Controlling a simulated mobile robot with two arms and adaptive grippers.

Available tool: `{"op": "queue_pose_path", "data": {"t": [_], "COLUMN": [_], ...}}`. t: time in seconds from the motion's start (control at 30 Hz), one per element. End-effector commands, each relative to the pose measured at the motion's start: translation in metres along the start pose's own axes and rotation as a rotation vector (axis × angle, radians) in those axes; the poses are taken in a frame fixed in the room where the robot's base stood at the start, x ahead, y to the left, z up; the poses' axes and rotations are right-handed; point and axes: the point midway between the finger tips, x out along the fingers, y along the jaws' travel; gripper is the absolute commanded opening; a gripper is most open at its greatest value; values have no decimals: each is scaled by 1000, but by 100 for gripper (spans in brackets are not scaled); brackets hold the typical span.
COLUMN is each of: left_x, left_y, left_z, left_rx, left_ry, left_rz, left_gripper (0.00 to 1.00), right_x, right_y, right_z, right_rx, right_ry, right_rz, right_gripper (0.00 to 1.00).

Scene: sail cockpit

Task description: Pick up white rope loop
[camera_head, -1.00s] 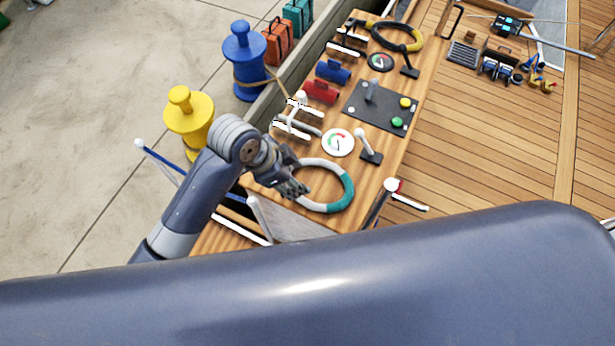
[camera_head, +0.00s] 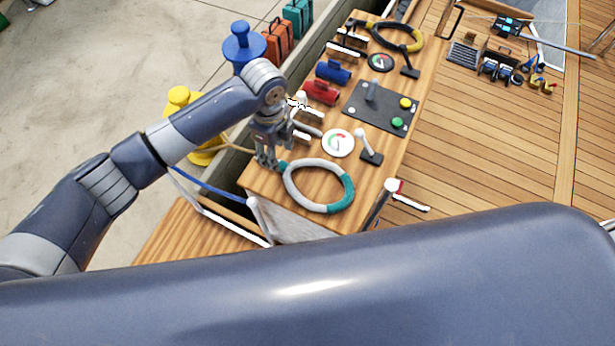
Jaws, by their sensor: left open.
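The white rope loop (camera_head: 300,199), white with teal sections, lies flat on the near end of the wooden bench (camera_head: 265,185). My left gripper (camera_head: 268,163) is open and points down at the upper left of the loop, close to a small teal section there. I cannot tell whether its fingers touch the loop. My right gripper does not show.
A white round gauge (camera_head: 338,143) and a lever (camera_head: 368,146) stand just beyond the loop. A dark panel (camera_head: 366,110) with buttons, red and blue cylinders and a black-yellow loop (camera_head: 420,40) lie farther along. Yellow and blue bollards (camera_head: 243,45) stand left.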

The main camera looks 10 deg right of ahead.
Motion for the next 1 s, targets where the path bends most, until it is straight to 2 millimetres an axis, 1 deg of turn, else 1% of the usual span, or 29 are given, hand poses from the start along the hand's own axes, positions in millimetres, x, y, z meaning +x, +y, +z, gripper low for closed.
{"op": "queue_pose_path", "data": {"t": [0.17,0.4,0.5,0.77,0.8,0.97,1.0], "left_x": [13,49,57,60,60,59,59], "left_y": [0,0,0,-1,-1,-1,-1], "left_z": [0,1,1,1,2,2,2], "left_rx": [0,-1,0,1,1,0,0], "left_ry": [-1,0,-1,-1,-1,-1,-1], "left_rz": [-1,1,0,-2,-2,-1,-1], "left_gripper": [47,47,47,47,38,1,0], "right_x": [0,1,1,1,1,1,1], "right_y": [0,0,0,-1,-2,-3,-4], "right_z": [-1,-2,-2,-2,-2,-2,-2], "right_rx": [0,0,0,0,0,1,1], "right_ry": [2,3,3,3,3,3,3], "right_rz": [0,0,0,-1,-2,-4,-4], "right_gripper": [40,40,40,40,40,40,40]}}
